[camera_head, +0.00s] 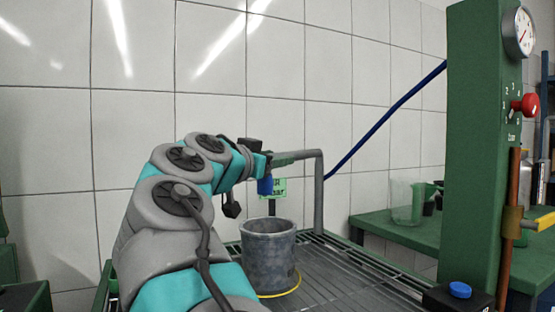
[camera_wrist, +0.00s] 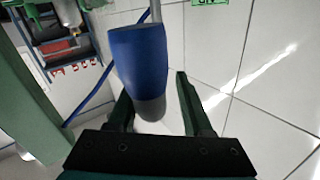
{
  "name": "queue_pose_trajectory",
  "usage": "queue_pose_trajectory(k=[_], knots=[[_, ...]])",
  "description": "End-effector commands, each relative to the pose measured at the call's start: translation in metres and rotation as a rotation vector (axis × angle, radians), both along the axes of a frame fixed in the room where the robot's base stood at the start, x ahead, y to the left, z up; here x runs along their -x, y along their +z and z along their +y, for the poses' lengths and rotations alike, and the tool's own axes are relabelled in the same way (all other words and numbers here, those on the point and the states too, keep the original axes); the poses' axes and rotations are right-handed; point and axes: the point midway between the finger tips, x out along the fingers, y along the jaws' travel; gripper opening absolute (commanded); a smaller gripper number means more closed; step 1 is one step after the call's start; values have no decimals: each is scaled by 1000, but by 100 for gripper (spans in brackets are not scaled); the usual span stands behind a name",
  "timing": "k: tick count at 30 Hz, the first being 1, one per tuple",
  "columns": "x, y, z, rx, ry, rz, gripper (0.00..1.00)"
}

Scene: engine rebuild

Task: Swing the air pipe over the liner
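The liner (camera_head: 268,258) is a grey open-topped cylinder standing upright on a dark slatted bench. A yellow ring shows around its base. The air pipe (camera_head: 319,190) is a grey post with a horizontal arm at its top that reaches left to my gripper (camera_head: 281,158). A blue nozzle (camera_head: 265,186) hangs there, above the liner in the picture; I cannot tell whether it is directly over it. In the wrist view the blue nozzle (camera_wrist: 137,60), with a grey tip, is between my fingers (camera_wrist: 153,92). The fingers are apart, with a visible gap on the right side.
A blue hose (camera_head: 385,120) runs from the pipe to a green column (camera_head: 475,150) with a gauge and red knob. A green side table (camera_head: 385,228) holds a clear jug (camera_head: 404,202). Bench right of the liner is clear.

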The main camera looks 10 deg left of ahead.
Motion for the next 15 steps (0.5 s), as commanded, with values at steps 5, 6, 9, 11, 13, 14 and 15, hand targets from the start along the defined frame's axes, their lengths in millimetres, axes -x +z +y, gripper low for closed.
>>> queue_pose_trajectory(k=[5,6,9,11,13,14,15], knots=[[0,-1,0,0,-2,1,60],[0,-1,-1,0,-2,1,60],[0,-1,-1,-1,-3,2,60],[1,-1,0,0,-3,3,60],[6,-2,2,1,-3,1,60],[9,-2,3,1,-3,1,60],[15,-2,4,1,-3,0,60]])
